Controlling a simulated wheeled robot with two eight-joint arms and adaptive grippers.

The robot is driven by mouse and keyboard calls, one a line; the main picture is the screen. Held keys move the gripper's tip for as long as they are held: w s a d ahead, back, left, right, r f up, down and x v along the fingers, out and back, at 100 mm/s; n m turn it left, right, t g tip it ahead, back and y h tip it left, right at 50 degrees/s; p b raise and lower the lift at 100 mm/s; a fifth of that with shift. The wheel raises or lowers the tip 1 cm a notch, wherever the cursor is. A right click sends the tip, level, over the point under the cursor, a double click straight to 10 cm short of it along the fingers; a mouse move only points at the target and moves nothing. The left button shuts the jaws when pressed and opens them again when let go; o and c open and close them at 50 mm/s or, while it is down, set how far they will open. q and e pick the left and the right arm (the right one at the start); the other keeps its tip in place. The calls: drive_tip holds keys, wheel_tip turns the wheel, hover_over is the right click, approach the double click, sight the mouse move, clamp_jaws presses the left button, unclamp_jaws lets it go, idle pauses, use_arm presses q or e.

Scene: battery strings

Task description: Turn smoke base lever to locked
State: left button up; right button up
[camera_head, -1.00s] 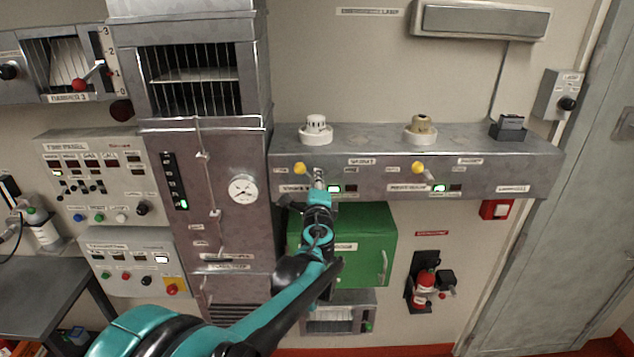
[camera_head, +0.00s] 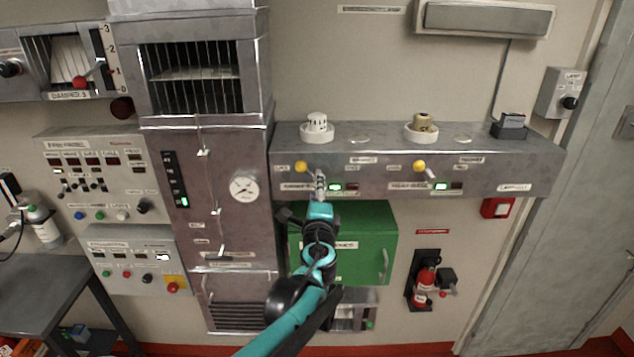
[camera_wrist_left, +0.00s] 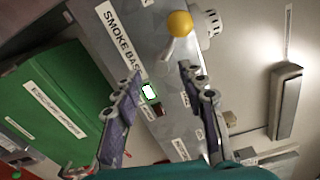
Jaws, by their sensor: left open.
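The smoke base lever has a yellow ball knob (camera_head: 301,166) on the front of the long grey wall unit, at its left end. A short pale arm runs from the knob down to the right. In the wrist view the yellow knob (camera_wrist_left: 179,24) is at the top, close to the label reading "SMOKE BAS". My left gripper (camera_head: 319,180) is just below and right of the knob. Its fingers are spread and empty in the wrist view (camera_wrist_left: 160,75), with the knob beyond their tips. The right gripper is not in view.
A similar yellow knob (camera_head: 419,166) is on the same unit to the right. A white detector (camera_head: 317,124) and a tan one (camera_head: 422,126) stand on top. A green cabinet (camera_head: 365,220) is below, behind my arm.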

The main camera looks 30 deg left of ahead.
use_arm(q)
drive_tip(key=v, duration=0.6)
drive_tip(key=shift+s, duration=0.15)
